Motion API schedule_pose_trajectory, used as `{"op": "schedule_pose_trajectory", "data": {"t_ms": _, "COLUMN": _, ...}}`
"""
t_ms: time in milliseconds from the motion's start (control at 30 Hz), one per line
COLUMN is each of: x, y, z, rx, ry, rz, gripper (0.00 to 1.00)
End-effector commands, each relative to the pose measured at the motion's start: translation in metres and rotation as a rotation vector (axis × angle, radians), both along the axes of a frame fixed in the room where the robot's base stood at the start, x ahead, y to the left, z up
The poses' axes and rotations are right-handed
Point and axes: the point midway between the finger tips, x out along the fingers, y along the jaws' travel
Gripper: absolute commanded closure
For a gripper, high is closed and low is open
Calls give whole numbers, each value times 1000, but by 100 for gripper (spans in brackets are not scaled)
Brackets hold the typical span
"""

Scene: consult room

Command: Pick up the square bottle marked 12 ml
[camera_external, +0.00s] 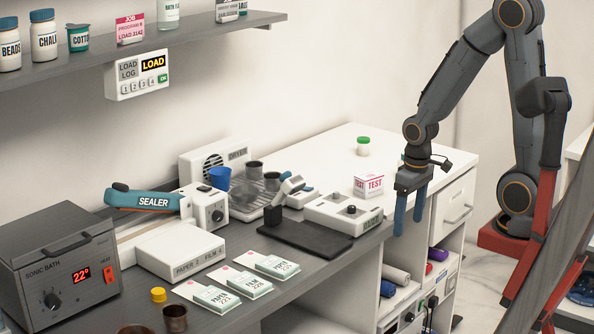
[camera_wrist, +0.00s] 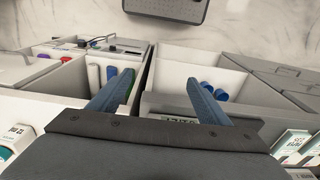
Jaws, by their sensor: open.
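I cannot pick out a square bottle marked 12 ml for certain in either view. In the wrist view a pale, labelled container (camera_wrist: 18,138) with small dark print is cut off at the left edge; its marking is too small to read surely. My gripper (camera_external: 408,222) hangs fingers down by the front edge of the white counter, right of the TEST box. In the wrist view my gripper (camera_wrist: 160,88) has its two blue fingers apart with nothing between them.
The TEST box (camera_external: 369,185) and a green-capped jar (camera_external: 363,146) stand on the white counter (camera_external: 330,140). Below are open cubbies with rolls (camera_external: 397,275). Pale labelled boxes (camera_wrist: 292,143) show at the wrist view's lower right. The sonic bath (camera_external: 60,265) stands far left, under a shelf (camera_external: 150,45).

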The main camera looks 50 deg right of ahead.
Motion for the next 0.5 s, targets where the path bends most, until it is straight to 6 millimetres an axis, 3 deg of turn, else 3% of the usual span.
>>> {"op": "schedule_pose_trajectory", "data": {"t_ms": 67, "x": 0, "y": 0, "z": 0, "rx": 0, "ry": 0, "rz": 0, "gripper": 29}}
{"op": "schedule_pose_trajectory", "data": {"t_ms": 167, "x": 0, "y": 0, "z": 0, "rx": 0, "ry": 0, "rz": 0, "gripper": 44}}
{"op": "schedule_pose_trajectory", "data": {"t_ms": 500, "x": 1, "y": 0, "z": 4, "rx": 0, "ry": -1, "rz": 0, "gripper": 44}}
